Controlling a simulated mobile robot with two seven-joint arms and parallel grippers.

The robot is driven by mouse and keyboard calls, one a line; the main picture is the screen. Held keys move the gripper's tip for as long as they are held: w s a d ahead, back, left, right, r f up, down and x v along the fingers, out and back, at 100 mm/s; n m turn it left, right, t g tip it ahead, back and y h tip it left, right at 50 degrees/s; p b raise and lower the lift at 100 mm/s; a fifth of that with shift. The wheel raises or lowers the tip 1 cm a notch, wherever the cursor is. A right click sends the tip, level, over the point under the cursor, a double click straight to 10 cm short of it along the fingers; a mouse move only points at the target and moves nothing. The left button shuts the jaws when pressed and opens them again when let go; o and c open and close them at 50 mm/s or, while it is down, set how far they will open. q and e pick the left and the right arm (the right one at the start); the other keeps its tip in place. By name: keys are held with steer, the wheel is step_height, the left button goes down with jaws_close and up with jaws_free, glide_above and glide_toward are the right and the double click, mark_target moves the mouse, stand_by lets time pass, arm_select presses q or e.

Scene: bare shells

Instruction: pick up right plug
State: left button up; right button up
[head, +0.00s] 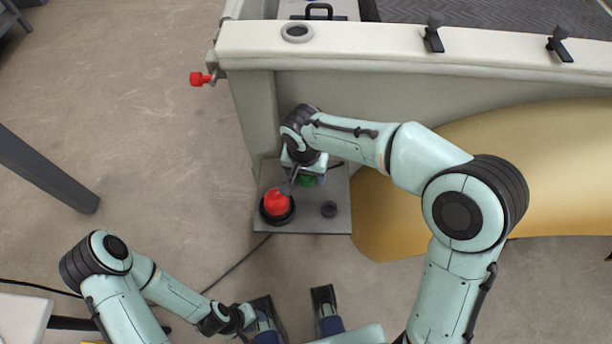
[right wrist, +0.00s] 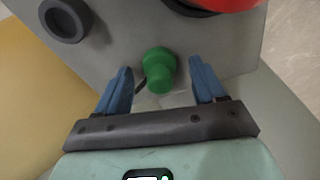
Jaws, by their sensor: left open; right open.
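A green plug (right wrist: 159,70) stands on a grey panel (right wrist: 115,45), upright from its surface. In the head view the green plug (head: 307,181) is partly hidden under my right wrist. My right gripper (right wrist: 162,78) is open, with one blue finger on each side of the green plug and a gap on both sides. In the head view my right gripper (head: 299,180) is over the panel (head: 314,222), largely hidden. My left gripper (head: 293,300) is open and empty at the bottom of the head view, nearer than the panel.
A red domed button (head: 277,202) on a black base is left of the green plug. A dark round socket (head: 329,209) is to its right. A pale wall (head: 400,45) stands behind, with a red knob (head: 199,79) on its left side. A yellow curved shell (head: 540,150) is right.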

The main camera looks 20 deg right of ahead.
steer(key=c, duration=1.1)
steer(key=shift+r, duration=0.1)
steer(key=shift+c, duration=0.2)
